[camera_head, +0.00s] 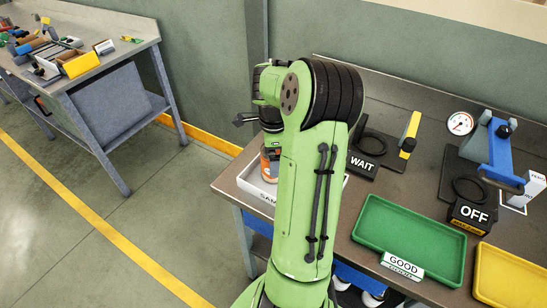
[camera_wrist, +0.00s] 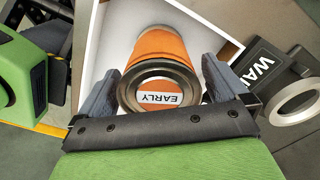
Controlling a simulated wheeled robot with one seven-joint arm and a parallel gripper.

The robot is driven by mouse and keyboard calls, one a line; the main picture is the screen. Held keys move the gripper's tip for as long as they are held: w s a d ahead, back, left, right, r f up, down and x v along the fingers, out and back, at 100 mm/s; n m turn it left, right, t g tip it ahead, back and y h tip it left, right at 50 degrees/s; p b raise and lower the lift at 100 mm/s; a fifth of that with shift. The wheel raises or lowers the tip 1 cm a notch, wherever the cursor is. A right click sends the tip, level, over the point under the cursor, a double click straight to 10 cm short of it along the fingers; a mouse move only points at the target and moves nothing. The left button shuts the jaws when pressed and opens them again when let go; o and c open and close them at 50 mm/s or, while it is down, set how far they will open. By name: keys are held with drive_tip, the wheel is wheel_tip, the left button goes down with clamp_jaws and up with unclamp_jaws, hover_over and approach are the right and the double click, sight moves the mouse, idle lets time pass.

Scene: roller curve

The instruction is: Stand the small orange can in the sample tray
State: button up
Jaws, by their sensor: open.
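The small orange can (camera_wrist: 163,46) has a dark-rimmed top with a white label reading EARLY. It appears upright inside the white sample tray (camera_wrist: 106,42). My gripper (camera_wrist: 160,86) is open, with one finger on each side of the can's top; I cannot tell whether either finger touches it. In the head view, part of the can (camera_head: 269,166) shows at the left edge of my arm, and the tray (camera_head: 247,183) is partly covered by the arm. The gripper's fingers are hidden there.
A WAIT sign (camera_head: 362,164) stands right of the tray. A green tray (camera_head: 358,240) marked GOOD, a yellow tray (camera_head: 488,303), an OFF sign (camera_head: 473,215) and a blue fixture (camera_head: 497,150) lie farther right. Another cluttered bench (camera_head: 130,48) stands at the far left.

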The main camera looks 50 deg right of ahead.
wheel_tip(320, 180, up, 11)
drive_tip(key=shift+f+p, duration=0.2)
drive_tip(key=shift+p, duration=0.8)
drive_tip(key=shift+a+r, duration=0.15)
drive_tip(key=shift+a, duration=0.15)
drive_tip(key=a+r+n+t+h, duration=0.1)
drive_tip(key=a+r+n, duration=0.2)
drive_tip(key=a+n, duration=0.5)
drive_tip(key=a+r+n+t+h, duration=0.15)
drive_tip(key=a+r+n, duration=0.25)
drive_tip(key=a+n, duration=0.5)
drive_tip(key=s+a+f+n+t+y, duration=0.2)
drive_tip(key=s+a+n+t, duration=0.1)
drive_tip(key=s+a+n, duration=0.6)
drive_tip(key=a+n, duration=0.1)
drive_tip(key=a, duration=0.3)
drive_tip(key=shift+s+n, duration=0.2)
drive_tip(key=shift+n, duration=0.2)
drive_tip(key=shift+y, duration=0.25)
